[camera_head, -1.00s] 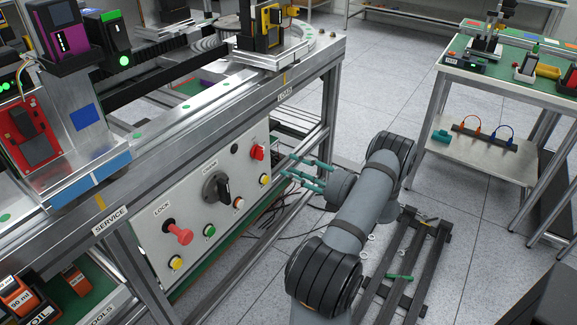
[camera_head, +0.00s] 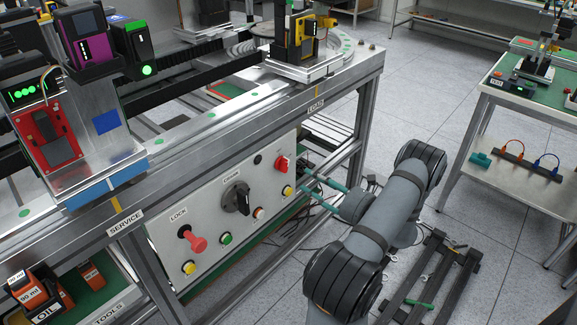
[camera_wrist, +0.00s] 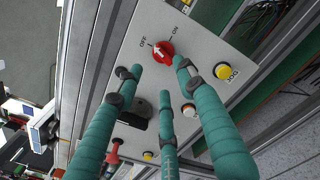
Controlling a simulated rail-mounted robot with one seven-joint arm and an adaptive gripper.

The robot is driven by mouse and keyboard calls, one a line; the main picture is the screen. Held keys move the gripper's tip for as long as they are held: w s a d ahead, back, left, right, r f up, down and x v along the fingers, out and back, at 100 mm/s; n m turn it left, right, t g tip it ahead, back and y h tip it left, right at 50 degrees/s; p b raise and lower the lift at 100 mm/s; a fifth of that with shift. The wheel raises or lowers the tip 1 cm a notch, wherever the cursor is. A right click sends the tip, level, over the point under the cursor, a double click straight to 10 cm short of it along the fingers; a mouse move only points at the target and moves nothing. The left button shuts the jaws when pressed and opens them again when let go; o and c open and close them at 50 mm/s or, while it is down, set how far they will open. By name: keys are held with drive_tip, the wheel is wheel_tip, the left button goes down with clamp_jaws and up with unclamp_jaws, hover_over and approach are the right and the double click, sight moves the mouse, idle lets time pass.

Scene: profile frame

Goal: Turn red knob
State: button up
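The red knob (camera_head: 282,163) is at the upper right of the grey control panel. In the wrist view the red knob (camera_wrist: 163,52) has a white arrow pointing toward the OFF label; ON is printed on its other side. My gripper (camera_head: 304,180) has teal fingers reaching toward the panel's right end. In the wrist view my gripper (camera_wrist: 157,74) is open, its fingers spread, with two tips either side of the knob's lower edge and a third lower down. Nothing is held. Whether any finger touches the knob or panel cannot be told.
The panel also carries a black rotary switch (camera_head: 238,198), a red LOCK lever (camera_head: 194,241), a yellow END button (camera_wrist: 222,71) and several other buttons. Metal frame posts (camera_head: 363,140) stand right of the panel. Open floor (camera_head: 420,100) lies between this frame and a side table.

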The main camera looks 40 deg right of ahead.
sight(287, 166)
drive_tip(key=w, duration=0.3)
drive_tip(key=w+a, duration=0.1)
drive_tip(key=w, duration=0.6)
drive_tip(key=shift+a, duration=0.35)
drive_tip(key=shift+c, duration=1.2)
clamp_jaws()
